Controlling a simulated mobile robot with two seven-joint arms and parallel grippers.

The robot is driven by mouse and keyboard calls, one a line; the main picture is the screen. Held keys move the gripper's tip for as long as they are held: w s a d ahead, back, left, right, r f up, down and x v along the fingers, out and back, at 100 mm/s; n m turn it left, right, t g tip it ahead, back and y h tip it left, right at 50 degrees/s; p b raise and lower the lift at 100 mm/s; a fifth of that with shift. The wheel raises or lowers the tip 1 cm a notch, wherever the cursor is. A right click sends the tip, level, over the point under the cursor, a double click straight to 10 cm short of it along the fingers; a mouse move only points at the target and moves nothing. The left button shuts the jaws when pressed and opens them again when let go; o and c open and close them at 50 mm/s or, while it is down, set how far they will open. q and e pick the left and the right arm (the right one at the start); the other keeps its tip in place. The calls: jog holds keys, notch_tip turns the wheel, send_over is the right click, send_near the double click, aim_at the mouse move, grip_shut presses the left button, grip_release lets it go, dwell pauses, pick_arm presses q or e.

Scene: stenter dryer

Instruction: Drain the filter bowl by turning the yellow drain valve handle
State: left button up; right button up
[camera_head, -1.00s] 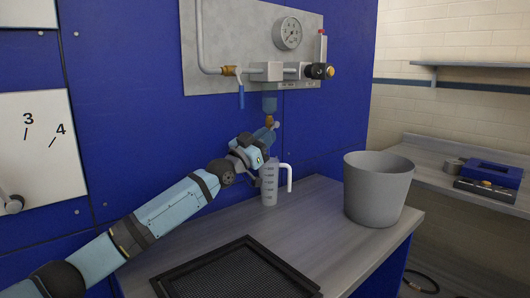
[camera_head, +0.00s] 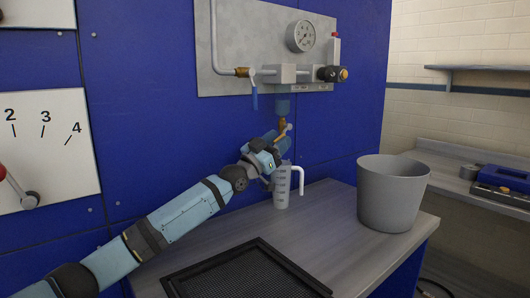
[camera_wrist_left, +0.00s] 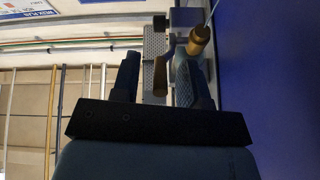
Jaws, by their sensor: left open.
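The filter bowl (camera_head: 283,105) is a small blue cup under the regulator block on the grey wall panel. A brass-yellow drain valve (camera_head: 282,122) hangs below it; the valve also shows in the left wrist view (camera_wrist_left: 199,40). My left gripper (camera_head: 285,134) is open at the drain valve, just under the bowl. In the left wrist view its two fingers stand apart, with a brownish-yellow handle (camera_wrist_left: 160,84) showing between them. Contact cannot be told. A translucent measuring jug (camera_head: 281,188) with a white handle stands upright on the bench below the gripper. My right gripper is out of view.
A grey bucket (camera_head: 392,196) stands on the bench to the right of the jug. A black mesh tray (camera_head: 245,277) lies at the front. A blue lever (camera_head: 254,97), a pressure gauge (camera_head: 301,36) and a regulator knob (camera_head: 331,74) are on the panel above.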

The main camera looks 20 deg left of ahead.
pick_arm(q)
jog(key=p+v, duration=0.2)
jog(key=v, duration=1.1)
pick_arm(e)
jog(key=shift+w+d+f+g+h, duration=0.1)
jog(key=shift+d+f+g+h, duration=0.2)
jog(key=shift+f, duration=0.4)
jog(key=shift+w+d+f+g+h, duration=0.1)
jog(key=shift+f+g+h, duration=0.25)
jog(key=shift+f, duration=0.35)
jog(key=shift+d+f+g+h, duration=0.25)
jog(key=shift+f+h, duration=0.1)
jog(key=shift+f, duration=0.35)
pick_arm(q)
jog(key=shift+s+f, duration=0.1)
jog(key=shift+s, duration=0.05)
